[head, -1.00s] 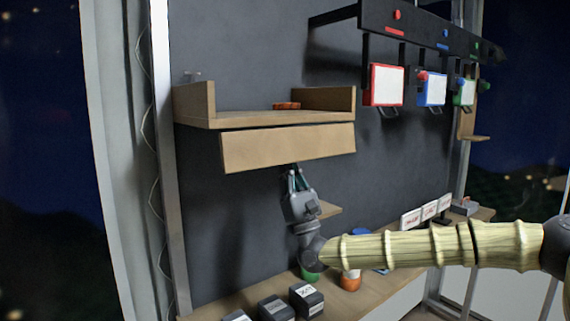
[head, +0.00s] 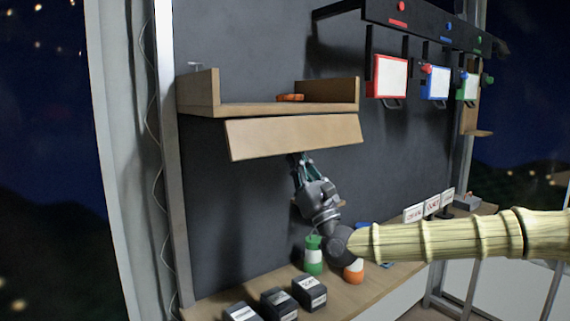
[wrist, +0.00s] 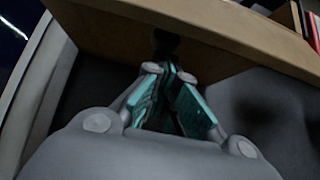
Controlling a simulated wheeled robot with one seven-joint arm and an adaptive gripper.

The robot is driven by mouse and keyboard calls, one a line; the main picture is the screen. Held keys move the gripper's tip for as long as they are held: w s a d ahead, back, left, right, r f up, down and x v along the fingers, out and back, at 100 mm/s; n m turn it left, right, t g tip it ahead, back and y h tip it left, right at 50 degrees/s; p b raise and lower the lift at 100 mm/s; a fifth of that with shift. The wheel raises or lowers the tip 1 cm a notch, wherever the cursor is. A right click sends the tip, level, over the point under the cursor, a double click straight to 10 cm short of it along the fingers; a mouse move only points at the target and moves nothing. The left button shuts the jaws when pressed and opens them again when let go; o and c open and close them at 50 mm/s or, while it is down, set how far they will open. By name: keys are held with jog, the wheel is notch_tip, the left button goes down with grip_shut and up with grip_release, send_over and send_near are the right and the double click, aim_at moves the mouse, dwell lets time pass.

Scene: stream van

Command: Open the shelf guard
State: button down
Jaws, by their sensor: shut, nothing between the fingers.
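The shelf (head: 258,109) is a wooden box with raised side boards on the dark wall in the head view. Its guard (head: 294,137) is a wooden board hanging below the front edge and tilted outward at the bottom. My gripper (head: 299,158) is shut and empty, pointing up at the guard's lower edge from beneath. In the wrist view my teal fingers (wrist: 172,76) are together just under a wooden board (wrist: 200,35). I cannot tell whether the fingertips touch it. A small orange-red thing (head: 290,97) lies on the shelf.
Red (head: 389,76), blue (head: 436,83) and green framed panels hang from a black rack at right. Below, the counter holds several dark boxes (head: 278,303), a green-and-white bottle (head: 313,255) and an orange-and-white container (head: 354,271). The shelf's front is clear.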

jog(key=shift+s+d+f+g+h, duration=0.1)
jog(key=shift+s+d+g+h, duration=0.35)
jog(key=shift+s+g, duration=0.25)
jog(key=shift+f, duration=0.1)
